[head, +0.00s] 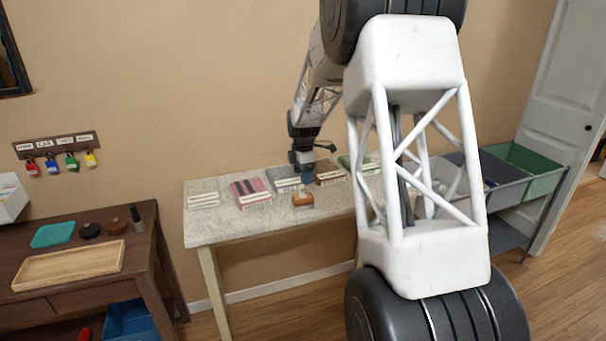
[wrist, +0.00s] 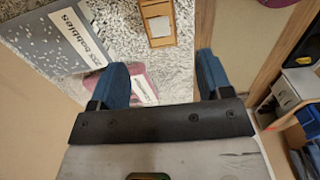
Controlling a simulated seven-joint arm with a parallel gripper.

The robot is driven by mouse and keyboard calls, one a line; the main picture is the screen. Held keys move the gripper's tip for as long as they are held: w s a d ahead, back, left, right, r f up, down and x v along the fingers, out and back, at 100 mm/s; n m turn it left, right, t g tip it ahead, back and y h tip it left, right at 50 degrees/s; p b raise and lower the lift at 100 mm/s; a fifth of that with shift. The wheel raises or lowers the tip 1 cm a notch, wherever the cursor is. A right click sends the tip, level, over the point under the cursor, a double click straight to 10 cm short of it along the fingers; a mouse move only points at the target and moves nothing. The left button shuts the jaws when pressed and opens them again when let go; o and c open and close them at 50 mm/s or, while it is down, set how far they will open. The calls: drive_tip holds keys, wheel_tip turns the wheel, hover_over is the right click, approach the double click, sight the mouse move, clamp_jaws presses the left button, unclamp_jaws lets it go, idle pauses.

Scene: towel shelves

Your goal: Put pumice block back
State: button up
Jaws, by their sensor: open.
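I cannot pick out a pumice block for certain. A small tan wooden piece (head: 303,199) sits near the front edge of the pale table (head: 215,232). In the wrist view a wooden holder with a pale top (wrist: 158,25) lies just ahead of my fingers, apart from them. My gripper (wrist: 163,72) is open, its two blue fingers wide apart with nothing held between them. In the head view my gripper (head: 303,178) hangs low over the table's middle, close behind the tan piece.
Folded towels, including a pink stack (head: 250,191), line the table; my arm hides part of its right side. A grey speckled, lettered panel (wrist: 62,42) lies left of my fingers. A brown desk (head: 55,290) with a wooden tray (head: 70,268) stands left. Grey bins (head: 505,172) stand right.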

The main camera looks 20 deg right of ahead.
drive_tip(key=shift+s+r, duration=0.1)
drive_tip(key=s+a+r+m, duration=0.3)
drive_tip(key=s+r, duration=0.2)
drive_tip(key=s, duration=0.4)
drive_tip(key=s+a+r+m+t, duration=0.1)
drive_tip(key=s+a+r+m, duration=0.2)
drive_tip(key=s+r, duration=0.35)
drive_tip(key=s+a+r+m, duration=0.3)
drive_tip(key=s, duration=0.7)
drive_tip(key=s+a+m, duration=0.2)
drive_tip(key=s+m, duration=0.2)
drive_tip(key=s, duration=1)
drive_tip(key=s+a+f+m+t, duration=0.1)
drive_tip(key=s+a+m, duration=0.2)
drive_tip(key=s, duration=1.1)
drive_tip(key=shift+s+f+m+t, duration=0.2)
drive_tip(key=shift+f+m+t, duration=0.1)
drive_tip(key=shift+m, duration=0.8)
